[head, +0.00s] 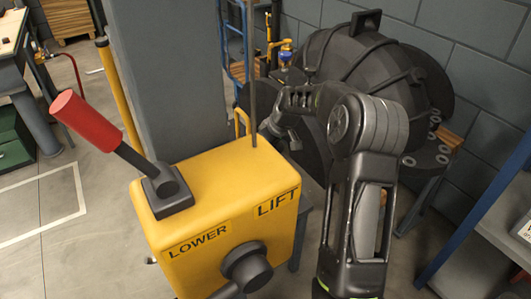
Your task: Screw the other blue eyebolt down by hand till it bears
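A large dark ribbed casing (345,62) stands at the back right against the wall, with a flange of bolt holes at its lower right. A small blue and yellow fitting (286,54) shows at the casing's left; it is too small to tell whether it is an eyebolt. My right arm rises from the bottom right and bends left in front of the casing. My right gripper (272,128) is near the casing's lower left, behind the yellow box; its fingers are too dark and hidden to read. My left gripper is out of view.
A yellow box (225,180) marked LIFT and LOWER, with a red-handled lever (88,122), stands in front, close to my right arm. A grey pillar (170,80) rises behind it. A shelf (480,235) stands at the right edge.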

